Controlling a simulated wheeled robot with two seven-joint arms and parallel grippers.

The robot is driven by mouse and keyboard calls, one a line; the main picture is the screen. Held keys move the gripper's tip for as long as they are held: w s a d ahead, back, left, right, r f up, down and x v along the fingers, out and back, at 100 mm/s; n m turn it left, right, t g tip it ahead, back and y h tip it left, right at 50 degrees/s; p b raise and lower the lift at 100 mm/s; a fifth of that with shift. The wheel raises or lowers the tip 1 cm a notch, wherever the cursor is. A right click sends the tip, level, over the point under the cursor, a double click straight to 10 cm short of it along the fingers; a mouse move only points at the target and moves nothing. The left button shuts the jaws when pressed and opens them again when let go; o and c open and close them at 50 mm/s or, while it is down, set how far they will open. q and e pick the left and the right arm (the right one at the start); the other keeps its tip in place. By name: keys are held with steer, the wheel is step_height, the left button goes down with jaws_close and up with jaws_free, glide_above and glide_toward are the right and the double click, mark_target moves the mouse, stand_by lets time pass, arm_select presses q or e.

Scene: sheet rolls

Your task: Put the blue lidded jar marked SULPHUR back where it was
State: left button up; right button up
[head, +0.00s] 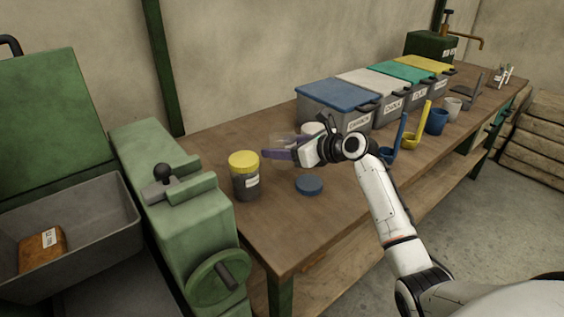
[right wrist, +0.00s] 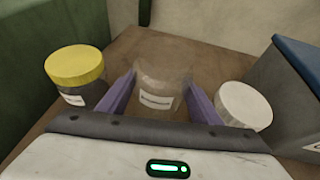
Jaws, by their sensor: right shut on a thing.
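My right gripper (head: 283,154) is shut on a clear, see-through jar (right wrist: 160,92) with a white label too small to read. In the right wrist view the jar sits between the two purple fingers and shows no lid. In the head view it is faint and partly hidden by the fingers; I cannot tell whether it touches the table. A round blue lid (head: 309,185) lies flat on the table, apart from the jar and nearer the front edge. I see no jar wearing a blue lid. My left gripper is not in view.
A yellow-lidded jar (head: 245,178) stands left of the held jar, and a white-lidded jar (right wrist: 243,104) stands to its right. Labelled bins, the nearest blue-lidded (head: 338,96), line the table's back. Blue and yellow scoops (head: 418,125) stand to the right. A green machine (head: 165,210) borders the left.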

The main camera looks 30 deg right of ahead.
step_height(320, 180, down, 4)
steer(key=shift+f+b, duration=0.1)
steer(key=shift+b, duration=0.3)
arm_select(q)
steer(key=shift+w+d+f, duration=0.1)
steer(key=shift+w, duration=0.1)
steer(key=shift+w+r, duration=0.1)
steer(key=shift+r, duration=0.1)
arm_select(e)
steer(key=o, duration=1.4)
steer(key=shift+f, duration=0.1)
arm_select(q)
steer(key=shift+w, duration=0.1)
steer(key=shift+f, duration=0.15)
arm_select(e)
steer(key=p+v, duration=0.1)
steer(key=v, duration=1)
steer(key=shift+s+r+p, duration=0.15)
steer(key=shift+r+p, duration=0.1)
steer(key=shift+p, duration=0.15)
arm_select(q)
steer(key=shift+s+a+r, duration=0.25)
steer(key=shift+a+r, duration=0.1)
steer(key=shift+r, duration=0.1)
arm_select(e)
steer(key=shift+s+d+r, duration=0.1)
steer(key=shift+s+r, duration=0.05)
steer(key=shift+s, duration=0.15)
